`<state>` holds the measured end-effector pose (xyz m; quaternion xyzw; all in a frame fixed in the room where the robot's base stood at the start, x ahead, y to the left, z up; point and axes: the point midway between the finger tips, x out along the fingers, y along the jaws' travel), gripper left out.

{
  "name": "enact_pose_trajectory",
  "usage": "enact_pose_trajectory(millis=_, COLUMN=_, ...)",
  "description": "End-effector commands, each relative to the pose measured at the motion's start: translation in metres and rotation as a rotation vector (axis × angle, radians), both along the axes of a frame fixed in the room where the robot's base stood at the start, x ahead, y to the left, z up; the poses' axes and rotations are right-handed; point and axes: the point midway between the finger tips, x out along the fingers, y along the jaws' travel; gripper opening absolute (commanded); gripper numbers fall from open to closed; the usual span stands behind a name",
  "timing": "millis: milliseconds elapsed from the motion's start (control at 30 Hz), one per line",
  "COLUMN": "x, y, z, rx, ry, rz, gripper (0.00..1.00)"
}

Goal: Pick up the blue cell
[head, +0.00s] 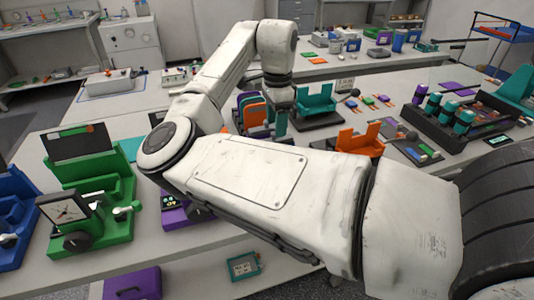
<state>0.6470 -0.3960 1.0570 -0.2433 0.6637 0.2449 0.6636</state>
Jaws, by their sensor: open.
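My gripper (279,99) hangs pointing down at the end of my arm, beyond the near arm link. A bluish edge shows at the group's right side, close to the gripper. I cannot tell for sure whether this is the blue cell.
A teal holder (316,100) stands right of the gripper, and an orange holder (361,141) is nearer. A black rack (452,128) with teal-topped cylinders is at the right. A green gauge device (92,205) stands at the left. My arm covers the bench's middle.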

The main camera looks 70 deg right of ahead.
Motion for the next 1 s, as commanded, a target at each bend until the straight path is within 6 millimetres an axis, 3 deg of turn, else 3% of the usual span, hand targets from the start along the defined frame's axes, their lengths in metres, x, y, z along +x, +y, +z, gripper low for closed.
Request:
enact_pose_trajectory(millis=100, x=0.000, y=0.001, z=-0.018, rx=0.000, ry=0.001, rz=0.002, gripper=0.60)
enact_pose_trajectory(millis=367, x=0.001, y=0.000, z=-0.038, rx=0.000, ry=0.000, rz=0.003, gripper=0.60)
enact_pose_trajectory(millis=700, x=0.004, y=0.001, z=-0.082, rx=0.000, ry=0.001, rz=0.003, gripper=0.60)
enact_pose_trajectory(millis=1000, x=0.004, y=0.000, z=-0.087, rx=-0.001, ry=0.000, rz=0.002, gripper=0.60)
